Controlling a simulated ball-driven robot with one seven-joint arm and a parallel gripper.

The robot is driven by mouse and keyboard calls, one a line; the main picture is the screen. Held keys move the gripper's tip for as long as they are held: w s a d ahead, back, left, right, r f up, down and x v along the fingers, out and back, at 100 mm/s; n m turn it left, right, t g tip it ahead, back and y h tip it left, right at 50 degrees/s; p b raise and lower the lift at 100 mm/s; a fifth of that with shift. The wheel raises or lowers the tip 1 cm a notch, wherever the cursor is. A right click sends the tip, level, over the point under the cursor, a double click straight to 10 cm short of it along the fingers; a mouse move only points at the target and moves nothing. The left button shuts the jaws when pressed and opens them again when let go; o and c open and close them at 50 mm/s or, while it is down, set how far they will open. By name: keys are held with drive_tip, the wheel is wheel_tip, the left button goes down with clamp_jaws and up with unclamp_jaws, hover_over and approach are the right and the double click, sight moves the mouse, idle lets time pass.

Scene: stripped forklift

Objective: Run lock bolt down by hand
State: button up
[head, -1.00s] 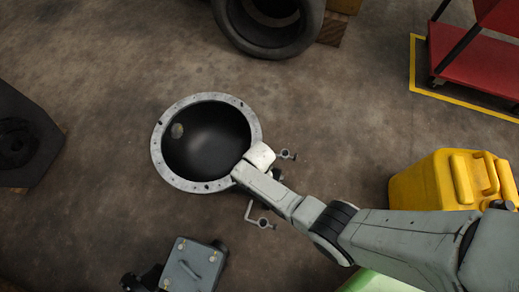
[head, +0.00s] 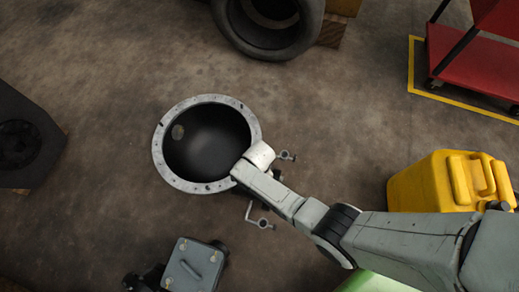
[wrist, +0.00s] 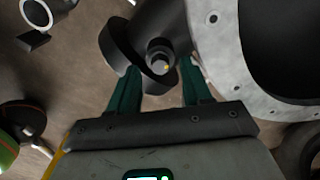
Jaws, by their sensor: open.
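The bracket sits beside the pale, drilled flange (wrist: 222,55) of a big dark bowl-like housing, whose flange (head: 160,165) also shows in the head view. My gripper (wrist: 160,72) is open, one green finger on each side of the bolt head. I cannot tell whether either finger touches it. In the head view my wrist covers the bolt and the fingers at the flange's lower right edge.
Small metal fittings (head: 262,223) lie right of the housing. A grey box (head: 193,265) stands below it, and a yellow canister (head: 435,185) stands near my arm.

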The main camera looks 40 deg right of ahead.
wheel_tip(320, 180, up, 9)
drive_tip(key=p, duration=0.4)
drive_tip(key=shift+f, duration=0.2)
